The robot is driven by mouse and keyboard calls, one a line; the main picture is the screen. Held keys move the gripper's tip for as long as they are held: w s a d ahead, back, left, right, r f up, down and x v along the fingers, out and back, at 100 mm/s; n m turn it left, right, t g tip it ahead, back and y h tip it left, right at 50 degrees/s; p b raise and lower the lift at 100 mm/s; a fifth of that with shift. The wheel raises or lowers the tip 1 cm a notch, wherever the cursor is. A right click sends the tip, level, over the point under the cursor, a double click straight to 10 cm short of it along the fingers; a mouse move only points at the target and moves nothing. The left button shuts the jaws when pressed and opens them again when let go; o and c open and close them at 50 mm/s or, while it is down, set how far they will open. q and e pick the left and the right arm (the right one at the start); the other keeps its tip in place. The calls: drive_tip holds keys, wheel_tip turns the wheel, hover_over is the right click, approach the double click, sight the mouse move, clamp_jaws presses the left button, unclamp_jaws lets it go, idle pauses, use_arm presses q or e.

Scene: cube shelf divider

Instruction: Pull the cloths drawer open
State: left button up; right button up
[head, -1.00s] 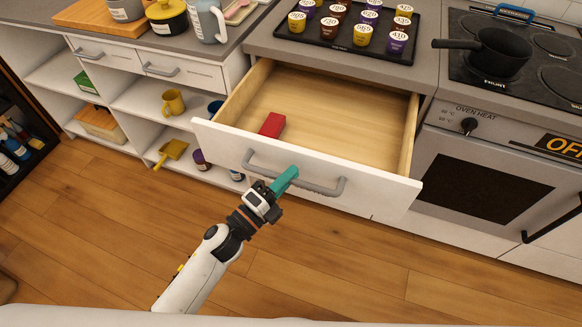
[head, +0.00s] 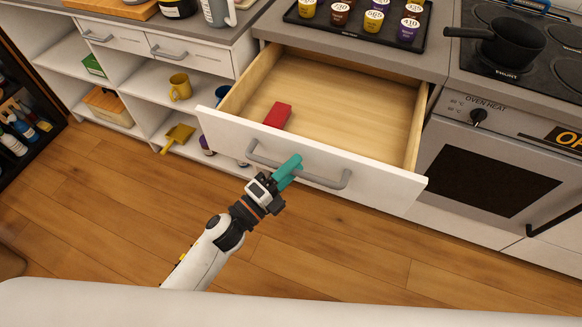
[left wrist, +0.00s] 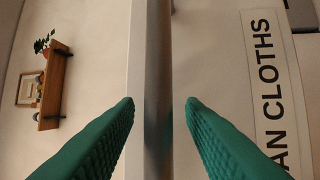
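The drawer with the white front (head: 390,190) stands pulled out, its wooden inside showing. A red block (head: 277,116) lies in it near the front left. In the left wrist view a label (left wrist: 268,85) reads "AN CLOTHS", its start cut off. The grey bar handle (head: 325,182) crosses the drawer front. My left gripper (head: 290,168) is at the handle, left of its middle. In the left wrist view its teal fingers stand apart on either side of the handle bar (left wrist: 158,80), with a gap visible on each side. My right gripper is not in view.
A black tray of several pods (head: 375,22) sits on the counter above. The oven (head: 490,180) and a pan (head: 510,45) are at the right. Open shelves with a yellow mug (head: 180,87) are at the left. The wooden floor before the drawer is clear.

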use_arm(q)
drive_tip(key=shift+s, duration=0.1)
drive_tip(key=shift+s+a+f, duration=0.15)
drive_tip(key=shift+s+a, duration=0.1)
drive_tip(key=shift+a, duration=0.05)
drive_tip(key=b+v, duration=0.2)
drive_tip(key=v, duration=0.9)
